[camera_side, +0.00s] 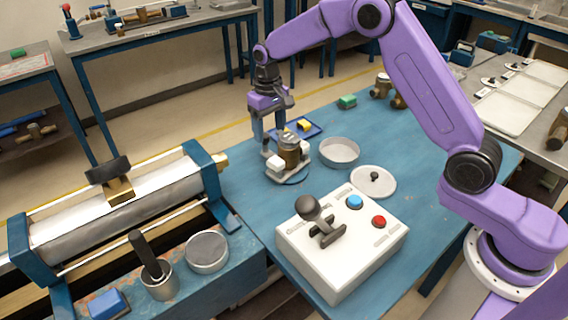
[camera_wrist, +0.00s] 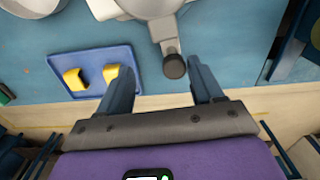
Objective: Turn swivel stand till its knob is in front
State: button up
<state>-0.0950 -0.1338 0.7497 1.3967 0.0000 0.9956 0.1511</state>
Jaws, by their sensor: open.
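The swivel stand (camera_side: 288,172) has a pale body on a round blue base and carries a dark brassy cylinder (camera_side: 289,152). It stands on the blue table, left of the shallow grey dish. In the wrist view the stand (camera_wrist: 155,8) is at the top edge, partly cut off. A short grey arm runs from it to a dark round knob (camera_wrist: 174,66). My gripper (camera_side: 270,143) points down at the stand. In the wrist view my gripper (camera_wrist: 160,73) is open, with the knob between its fingertips, nearer the right finger. Neither finger clearly touches it. I cannot make out the knob in the side view.
A blue tray (camera_wrist: 91,58) with yellow pieces lies beside the stand. The grey dish (camera_side: 339,151), a round lid (camera_side: 373,181) and a white control box (camera_side: 340,245) with a lever are nearby. A large cylinder bench (camera_side: 120,215) stands at left.

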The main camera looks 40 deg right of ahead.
jog(key=o, duration=0.4)
jog(key=shift+o, duration=0.2)
jog(key=shift+r, duration=0.1)
jog(key=shift+r, duration=2.7)
jog(key=shift+a+r, duration=0.8)
jog(key=shift+r, duration=0.35)
jog(key=shift+f, duration=2.8)
jog(key=shift+f, duration=1.15)
